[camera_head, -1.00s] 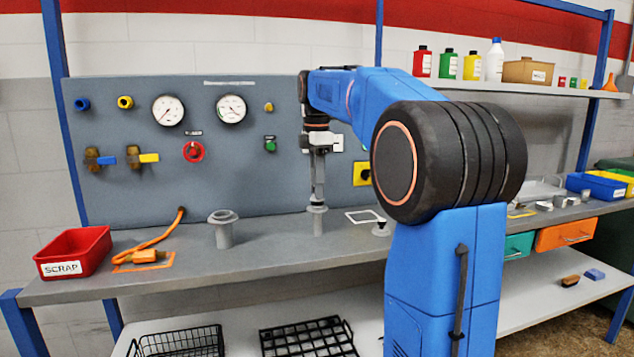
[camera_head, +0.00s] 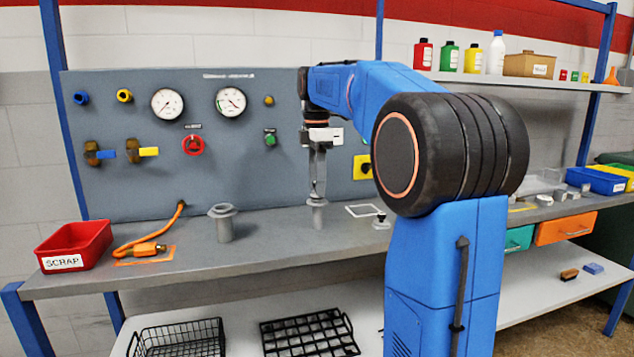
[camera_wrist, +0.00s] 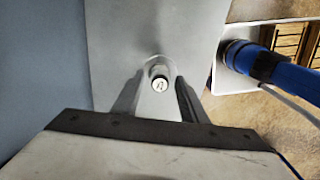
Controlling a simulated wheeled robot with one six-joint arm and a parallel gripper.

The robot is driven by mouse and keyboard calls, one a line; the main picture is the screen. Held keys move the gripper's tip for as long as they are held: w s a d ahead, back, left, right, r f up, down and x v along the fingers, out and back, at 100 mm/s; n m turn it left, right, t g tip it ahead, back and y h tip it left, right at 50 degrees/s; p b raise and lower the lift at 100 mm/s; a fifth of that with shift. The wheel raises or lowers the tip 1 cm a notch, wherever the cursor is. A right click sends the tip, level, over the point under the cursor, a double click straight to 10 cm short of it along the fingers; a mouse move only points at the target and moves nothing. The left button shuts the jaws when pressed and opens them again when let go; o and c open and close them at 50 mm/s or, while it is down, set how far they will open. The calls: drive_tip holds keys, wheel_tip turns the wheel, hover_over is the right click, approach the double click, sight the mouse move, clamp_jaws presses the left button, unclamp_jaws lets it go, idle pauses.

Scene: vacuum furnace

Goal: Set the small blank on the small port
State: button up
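The small port (camera_head: 317,217) is a thin grey flanged post standing on the bench, right of the larger port (camera_head: 223,223). My gripper (camera_head: 317,192) points straight down at the small port's top. In the wrist view my gripper (camera_wrist: 160,92) has its two fingers apart, one on each side of the port's top. Between them a small round pale disc with a dark mark, seemingly the small blank (camera_wrist: 160,83), sits at the port's mouth. The fingers do not visibly press on it. How fully it is seated cannot be told.
A red scrap bin (camera_head: 76,245) and an orange hose (camera_head: 150,241) lie to the left. A white-framed square (camera_head: 365,211) and a small dark-knobbed part (camera_head: 381,220) are right of the port. The gauge panel (camera_head: 230,150) rises close behind.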

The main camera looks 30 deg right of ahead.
idle(0.3)
wheel_tip(320, 180, up, 12)
idle(0.6)
idle(0.4)
drive_tip(key=s+a+f+m+t, duration=0.1)
drive_tip(key=s+a+f+m, duration=0.4)
drive_tip(key=s+f, duration=0.5)
drive_tip(key=s+a+f+m+t, duration=0.2)
drive_tip(key=s+a+f+m, duration=0.3)
drive_tip(key=s+f, duration=0.5)
drive_tip(key=s+a+f+m+t, duration=0.2)
drive_tip(key=s+a+f+m, duration=0.2)
drive_tip(key=s+f, duration=0.6)
wheel_tip(320, 180, down, 6)
drive_tip(key=shift+s+a+r+m, duration=0.15)
drive_tip(key=shift+a+m, duration=0.25)
drive_tip(key=shift+a, duration=0.5)
